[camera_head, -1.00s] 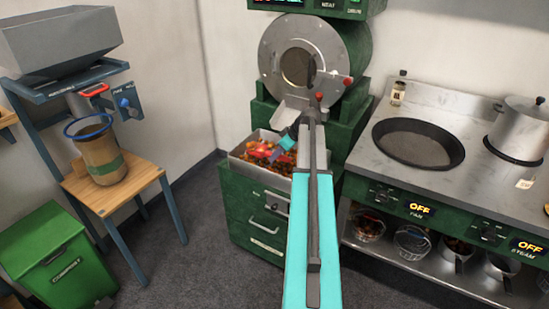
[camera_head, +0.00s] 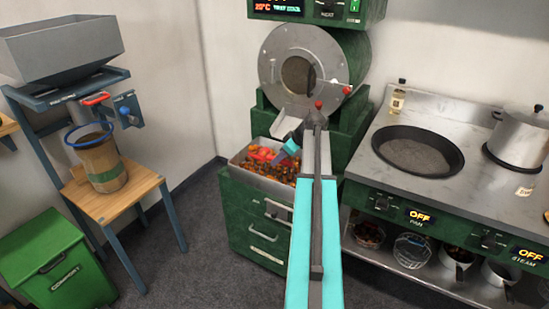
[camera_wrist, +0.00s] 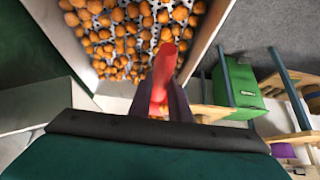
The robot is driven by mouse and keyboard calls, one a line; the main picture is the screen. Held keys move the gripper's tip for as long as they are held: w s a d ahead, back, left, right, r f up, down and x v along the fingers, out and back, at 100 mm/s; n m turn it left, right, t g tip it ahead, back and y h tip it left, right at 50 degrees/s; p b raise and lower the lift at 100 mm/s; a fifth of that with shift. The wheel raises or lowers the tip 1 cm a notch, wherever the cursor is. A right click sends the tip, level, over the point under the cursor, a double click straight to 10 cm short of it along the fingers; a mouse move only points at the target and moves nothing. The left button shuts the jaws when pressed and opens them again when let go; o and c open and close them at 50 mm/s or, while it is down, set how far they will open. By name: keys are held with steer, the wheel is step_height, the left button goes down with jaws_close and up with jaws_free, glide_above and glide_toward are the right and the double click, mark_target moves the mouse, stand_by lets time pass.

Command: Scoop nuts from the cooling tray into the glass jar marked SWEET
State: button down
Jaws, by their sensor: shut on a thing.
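The cooling tray (camera_head: 250,179), a metal tray full of brown nuts, sits on the green roaster below its drum. My gripper (camera_head: 284,155) is over the tray. A red tool (camera_head: 262,153), likely a scoop, is at the gripper's tip over the nuts. In the wrist view my gripper (camera_wrist: 168,100) is shut on this red tool (camera_wrist: 161,78), with loose nuts beyond it. The tool's far end and any load are unclear. I cannot make out a glass jar marked SWEET in these views.
A steel roaster drum (camera_head: 306,72) and its chute stand close above the tray. A stove (camera_head: 465,135) with a pan and pot is at right. A wooden stand (camera_head: 118,205) holding a sack and a green bin (camera_head: 55,262) are at left. Open floor lies between.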

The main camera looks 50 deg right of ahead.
steer(key=w+a+r+m, duration=0.1)
steer(key=w+a+r, duration=0.3)
steer(key=a, duration=0.9)
steer(key=w+a+r+h, duration=0.1)
steer(key=w+a, duration=0.5)
steer(key=a, duration=0.7)
steer(key=w+a+r+m, duration=0.1)
steer(key=w+a+r, duration=0.3)
steer(key=a, duration=0.9)
steer(key=a+r, duration=0.2)
steer(key=a, duration=1.2)
steer(key=shift+a+m+h, duration=0.15)
steer(key=shift+m+h, duration=0.25)
steer(key=shift+s, duration=0.15)
